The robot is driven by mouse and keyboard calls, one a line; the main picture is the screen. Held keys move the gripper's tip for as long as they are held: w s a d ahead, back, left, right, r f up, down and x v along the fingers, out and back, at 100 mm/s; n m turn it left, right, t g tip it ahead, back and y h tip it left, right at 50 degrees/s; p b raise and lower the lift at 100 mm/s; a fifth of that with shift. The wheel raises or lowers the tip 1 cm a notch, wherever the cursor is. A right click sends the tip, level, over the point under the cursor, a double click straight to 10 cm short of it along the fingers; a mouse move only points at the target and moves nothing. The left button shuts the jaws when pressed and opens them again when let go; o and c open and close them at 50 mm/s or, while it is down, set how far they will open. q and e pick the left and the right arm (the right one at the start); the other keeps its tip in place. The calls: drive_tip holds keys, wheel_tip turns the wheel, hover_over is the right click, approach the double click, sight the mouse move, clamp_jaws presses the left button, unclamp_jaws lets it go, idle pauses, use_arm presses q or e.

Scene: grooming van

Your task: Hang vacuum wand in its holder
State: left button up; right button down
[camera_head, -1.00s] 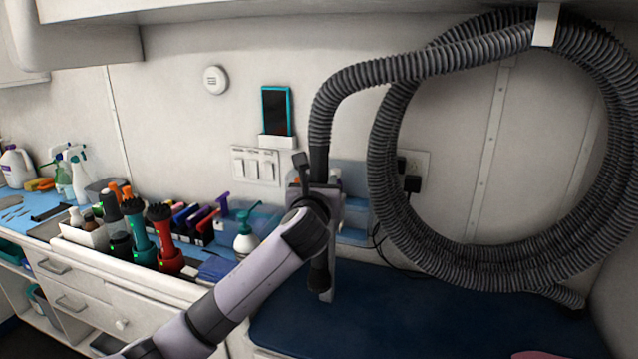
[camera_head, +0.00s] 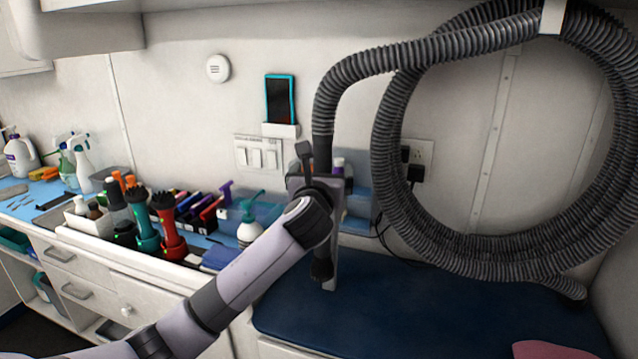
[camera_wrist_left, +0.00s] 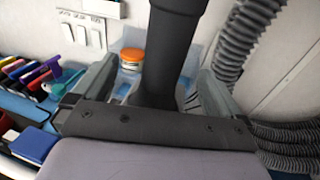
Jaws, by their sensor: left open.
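The vacuum wand (camera_head: 322,148) is a dark tube at the end of the ribbed grey hose (camera_head: 430,50). It hangs roughly upright in front of the back wall, and its dark lower end (camera_head: 321,270) shows below my gripper. My left gripper (camera_head: 320,195) is at the wand, and its wrist hides the middle of it. In the left wrist view the wand (camera_wrist_left: 172,50) stands between the spread fingers of my left gripper (camera_wrist_left: 157,78), with gaps visible on both sides. I cannot make out the wand's holder. My right gripper is out of view.
The hose loops over a white wall hook (camera_head: 551,16) at right. A dark blue mat (camera_head: 430,310) covers the counter below. A phone (camera_head: 280,98) and switches (camera_head: 258,155) are on the wall.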

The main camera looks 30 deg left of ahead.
use_arm(q)
drive_tip(key=v, duration=0.9)
drive_tip(key=shift+s, duration=0.2)
idle(0.9)
idle(0.4)
drive_tip(key=s+d+f+n+g+h, duration=0.1)
drive_tip(key=s+d+f+n+h, duration=0.15)
drive_tip(key=f, duration=0.55)
drive_tip(key=s+d+f+n+g+h, duration=0.1)
drive_tip(key=d+f+n+h, duration=0.1)
drive_tip(key=f+n, duration=0.35)
drive_tip(key=s+d+f+n+g+h, duration=0.1)
drive_tip(key=s+d+f+n+h, duration=0.15)
drive_tip(key=f, duration=0.65)
drive_tip(key=s+d+f+n+g+h, duration=0.1)
drive_tip(key=s+d+f+n, duration=0.1)
drive_tip(key=s+f+n, duration=0.5)
drive_tip(key=s+d+f+n+g+h, duration=0.1)
drive_tip(key=s+d+f+n+h, duration=0.1)
drive_tip(key=s+f+n, duration=0.6)
drive_tip(key=s+n, duration=0.2)
drive_tip(key=n, duration=0.1)
drive_tip(key=shift+s+d+f, duration=0.25)
drive_tip(key=shift+s, duration=0.1)
drive_tip(key=shift+f, duration=0.1)
